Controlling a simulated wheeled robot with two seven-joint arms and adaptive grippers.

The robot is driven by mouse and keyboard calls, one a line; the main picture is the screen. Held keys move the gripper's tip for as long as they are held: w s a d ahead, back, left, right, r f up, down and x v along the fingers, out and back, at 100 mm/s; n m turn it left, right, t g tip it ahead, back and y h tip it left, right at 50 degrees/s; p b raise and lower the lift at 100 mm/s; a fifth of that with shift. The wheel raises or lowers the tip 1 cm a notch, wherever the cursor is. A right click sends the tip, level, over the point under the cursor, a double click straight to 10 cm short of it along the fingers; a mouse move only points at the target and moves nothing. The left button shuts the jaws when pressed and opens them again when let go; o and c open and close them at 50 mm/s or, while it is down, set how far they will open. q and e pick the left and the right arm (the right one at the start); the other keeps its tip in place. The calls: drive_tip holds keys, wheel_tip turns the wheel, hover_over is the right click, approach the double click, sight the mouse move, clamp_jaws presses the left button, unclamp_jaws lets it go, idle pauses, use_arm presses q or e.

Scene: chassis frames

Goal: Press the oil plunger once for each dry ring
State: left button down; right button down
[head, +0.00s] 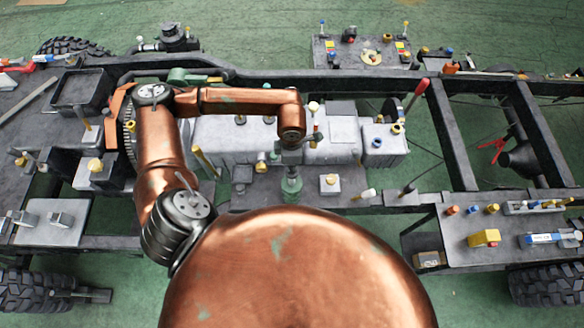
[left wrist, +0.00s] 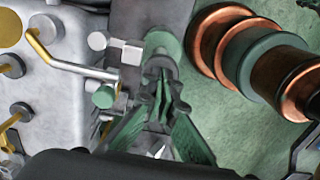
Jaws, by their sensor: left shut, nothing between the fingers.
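My left gripper (head: 291,183) points down beside the pale engine block (head: 225,142). Its green fingers (left wrist: 163,95) are together with nothing between them in the left wrist view. A round green piece (left wrist: 163,43) lies just beyond the fingertips; I cannot tell whether it is the oil plunger or whether the fingers touch it. Dry rings cannot be told apart at this size. My right gripper is not in view.
A small pale block with a yellow top (head: 330,184) stands right of the gripper. A yellow-handled rod (left wrist: 60,62) sticks out beside the engine block. The dark chassis rail (head: 455,140) and a right-hand shelf with a yellow block (head: 483,238) lie further right.

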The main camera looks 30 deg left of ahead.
use_arm(q)
drive_tip(key=shift+r+p, duration=0.7)
drive_tip(key=shift+r, duration=1)
drive_tip(key=shift+r+p, duration=0.65)
drive_tip(key=shift+r, duration=1.3)
